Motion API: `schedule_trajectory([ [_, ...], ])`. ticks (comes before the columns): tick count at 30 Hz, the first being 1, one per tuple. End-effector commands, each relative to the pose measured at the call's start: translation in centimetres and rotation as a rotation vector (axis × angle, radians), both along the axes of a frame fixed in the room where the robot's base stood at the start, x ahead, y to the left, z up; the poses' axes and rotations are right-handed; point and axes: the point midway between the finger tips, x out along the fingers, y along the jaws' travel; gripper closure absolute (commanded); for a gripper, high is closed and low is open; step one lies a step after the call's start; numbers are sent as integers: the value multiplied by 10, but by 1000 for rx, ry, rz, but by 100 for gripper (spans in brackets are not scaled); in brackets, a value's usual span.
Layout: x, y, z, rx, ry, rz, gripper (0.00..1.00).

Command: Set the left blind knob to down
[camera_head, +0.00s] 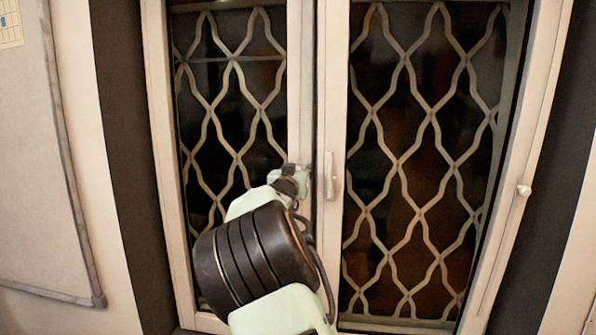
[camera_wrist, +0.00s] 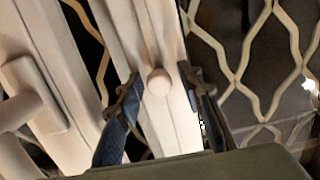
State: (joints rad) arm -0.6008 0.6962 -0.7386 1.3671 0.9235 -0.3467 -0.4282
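The left blind knob (camera_wrist: 158,82) is a small, pale round knob on a cream window frame in the wrist view. My gripper (camera_wrist: 160,76) is open, with one dark finger on each side of the knob and a visible gap on both sides. I cannot tell how far the fingertips reach over it in depth. In the head view my gripper (camera_head: 302,174) is at the left window's right frame, and the left knob is hidden there. Which setting the knob is at cannot be told.
A window handle (camera_head: 333,180) stands just right of my gripper; the handle (camera_wrist: 22,108) is at left in the wrist view. Another small knob (camera_head: 523,190) is on the right frame. Lattice panes (camera_head: 430,130) fill both windows. A whiteboard (camera_head: 40,170) hangs at left.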

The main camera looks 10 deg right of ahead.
Motion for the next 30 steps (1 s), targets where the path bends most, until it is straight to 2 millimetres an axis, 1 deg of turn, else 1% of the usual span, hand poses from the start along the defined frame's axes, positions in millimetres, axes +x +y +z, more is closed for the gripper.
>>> schedule_trajectory([
  [1, 0, 0, 0, 0, 0, 0, 73],
  [8, 0, 0, 0, 0, 0, 0, 99],
  [9, 0, 0, 0, 0, 0, 0, 100],
  [17, 0, 0, 0, 0, 0, 0, 100],
  [20, 0, 0, -4, -1, 0, 0, 100],
  [23, 0, 0, -14, -1, 3, 0, 100],
  [26, 0, 0, -32, 0, 5, 0, 100],
  [29, 0, 0, -56, 0, 5, -1, 100],
  [30, 0, 0, -67, 0, 7, 0, 100],
])
